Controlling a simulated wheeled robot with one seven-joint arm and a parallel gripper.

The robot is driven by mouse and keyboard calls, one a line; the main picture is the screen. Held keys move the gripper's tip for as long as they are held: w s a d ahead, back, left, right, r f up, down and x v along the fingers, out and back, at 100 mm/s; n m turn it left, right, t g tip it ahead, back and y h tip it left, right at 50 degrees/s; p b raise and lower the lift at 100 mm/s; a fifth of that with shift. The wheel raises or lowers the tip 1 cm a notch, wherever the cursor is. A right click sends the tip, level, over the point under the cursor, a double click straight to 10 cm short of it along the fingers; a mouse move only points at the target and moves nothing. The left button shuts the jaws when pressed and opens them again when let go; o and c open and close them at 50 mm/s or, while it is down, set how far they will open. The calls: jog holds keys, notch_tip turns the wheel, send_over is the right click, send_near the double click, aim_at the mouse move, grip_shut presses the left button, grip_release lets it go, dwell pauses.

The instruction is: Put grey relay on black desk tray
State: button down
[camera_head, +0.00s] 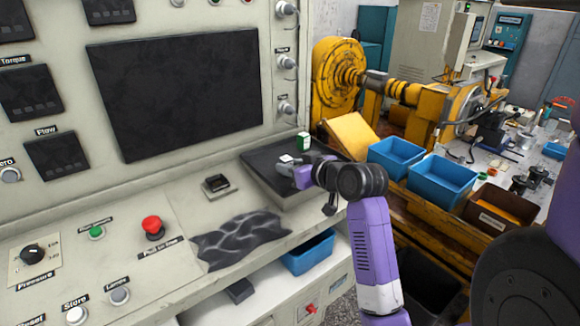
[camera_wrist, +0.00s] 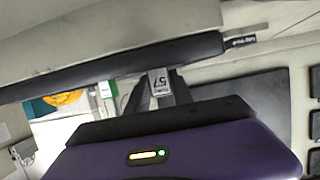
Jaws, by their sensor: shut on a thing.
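My gripper (camera_head: 288,169) is over the black desk tray (camera_head: 258,160) in the head view. It is shut on the grey relay (camera_wrist: 159,82), which sits between the fingertips in the wrist view and bears a light label with "57". In the head view only a small pale part of the relay (camera_head: 286,158) shows at the fingertips. I cannot tell whether the relay touches the tray floor. My gripper and arm hide part of the tray's right side.
A green and white box (camera_head: 303,142) stands at the tray's back edge. A small dark device (camera_head: 217,185) and a crumpled black cloth (camera_head: 238,238) lie on the console to the left. Blue bins (camera_head: 441,183) stand to the right. The control panel (camera_head: 215,28) rises behind.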

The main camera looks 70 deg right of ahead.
jog(key=shift+f, duration=0.15)
jog(key=c, duration=1.1)
grip_release()
jog(key=shift+r, duration=0.3)
jog(key=v, duration=1.2)
jog(key=shift+f, duration=0.1)
